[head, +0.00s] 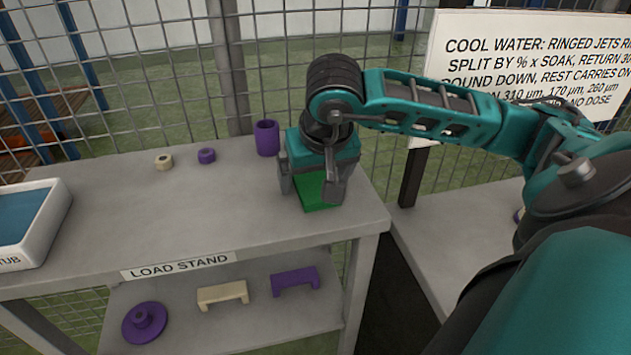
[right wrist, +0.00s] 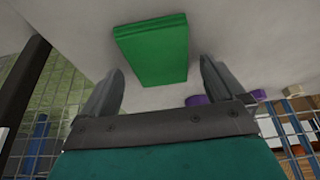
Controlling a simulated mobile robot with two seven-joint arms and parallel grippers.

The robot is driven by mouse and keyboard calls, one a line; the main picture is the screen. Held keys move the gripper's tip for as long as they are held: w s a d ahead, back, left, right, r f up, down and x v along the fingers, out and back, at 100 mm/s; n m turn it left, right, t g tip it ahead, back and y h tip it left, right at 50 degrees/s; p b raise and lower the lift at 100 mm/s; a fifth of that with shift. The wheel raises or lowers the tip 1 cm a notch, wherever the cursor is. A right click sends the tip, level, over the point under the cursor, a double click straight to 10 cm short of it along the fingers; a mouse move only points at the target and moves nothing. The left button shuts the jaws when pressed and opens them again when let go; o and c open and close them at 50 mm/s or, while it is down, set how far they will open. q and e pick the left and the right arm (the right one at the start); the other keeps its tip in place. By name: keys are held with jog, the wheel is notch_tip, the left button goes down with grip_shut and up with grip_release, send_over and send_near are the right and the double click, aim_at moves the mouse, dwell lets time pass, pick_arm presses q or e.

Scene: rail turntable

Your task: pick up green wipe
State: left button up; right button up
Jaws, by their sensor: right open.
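The green wipe (head: 316,190) is a flat green rectangular pad lying on the load stand's top near its right end. In the head view my right gripper (head: 318,190) is over it and hides part of it. In the right wrist view the green wipe (right wrist: 153,49) lies beyond the fingertips, roughly between them. My right gripper (right wrist: 158,85) is open with nothing between its fingers. The head view does not show clearly how high the fingertips are above the stand. My left gripper is not in view.
On the load stand (head: 110,215) are a purple cup (head: 266,137), a purple ring (head: 206,155), a cream ring (head: 164,161) and a white tub (head: 38,225) at left. The lower shelf holds a purple flanged part (head: 144,322) and two brackets. A mesh fence stands behind.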

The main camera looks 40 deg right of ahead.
aim_at(315, 183)
jog(key=shift+f, duration=0.1)
dwell(0.4)
jog(key=c, duration=1.1)
notch_tip(315, 183, up, 10)
jog(key=p, duration=0.3)
